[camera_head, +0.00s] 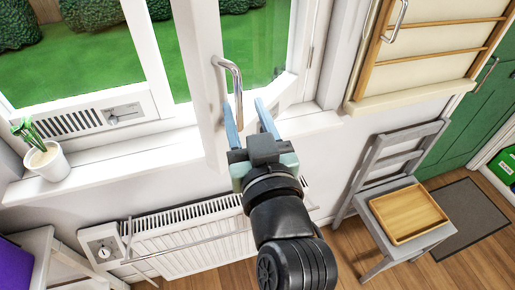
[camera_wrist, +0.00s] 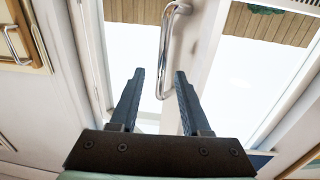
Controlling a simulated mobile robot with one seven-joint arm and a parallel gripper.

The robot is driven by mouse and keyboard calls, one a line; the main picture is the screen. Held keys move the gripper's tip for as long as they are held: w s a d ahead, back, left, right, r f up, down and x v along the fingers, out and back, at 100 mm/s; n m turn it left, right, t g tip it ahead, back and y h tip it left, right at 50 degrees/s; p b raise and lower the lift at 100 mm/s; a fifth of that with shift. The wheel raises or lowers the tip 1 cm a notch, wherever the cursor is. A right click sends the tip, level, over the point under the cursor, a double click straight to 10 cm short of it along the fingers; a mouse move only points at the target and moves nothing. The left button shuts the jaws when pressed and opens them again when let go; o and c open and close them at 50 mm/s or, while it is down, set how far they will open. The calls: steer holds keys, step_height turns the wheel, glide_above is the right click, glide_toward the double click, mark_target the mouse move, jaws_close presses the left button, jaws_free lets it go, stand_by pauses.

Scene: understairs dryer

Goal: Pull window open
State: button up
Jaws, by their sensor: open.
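The window sash (camera_head: 204,85) is white-framed. It appears ajar, with its handle-side edge swung into the room over the sill. A chrome bar handle (camera_head: 236,82) is fixed upright on that edge. My gripper (camera_head: 245,104) is open, with its two blue-grey fingers pointing at the lower end of the handle. In the wrist view the handle (camera_wrist: 165,50) stands beyond and between the fingertips of my gripper (camera_wrist: 160,73), its lower end close to them. Nothing is held. I cannot tell whether a finger touches the handle or sash.
A potted plant (camera_head: 47,160) stands on the sill at left. A radiator (camera_head: 185,240) is below the window. A grey chair (camera_head: 395,205) with a wooden tray (camera_head: 407,213) stands to the right. A wooden-framed cream panel (camera_head: 432,45) with handles is at upper right.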

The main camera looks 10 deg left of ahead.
steer(key=p+v, duration=0.3)
steer(key=v, duration=0.5)
steer(key=shift+s+d, duration=0.2)
steer(key=shift+s, duration=0.15)
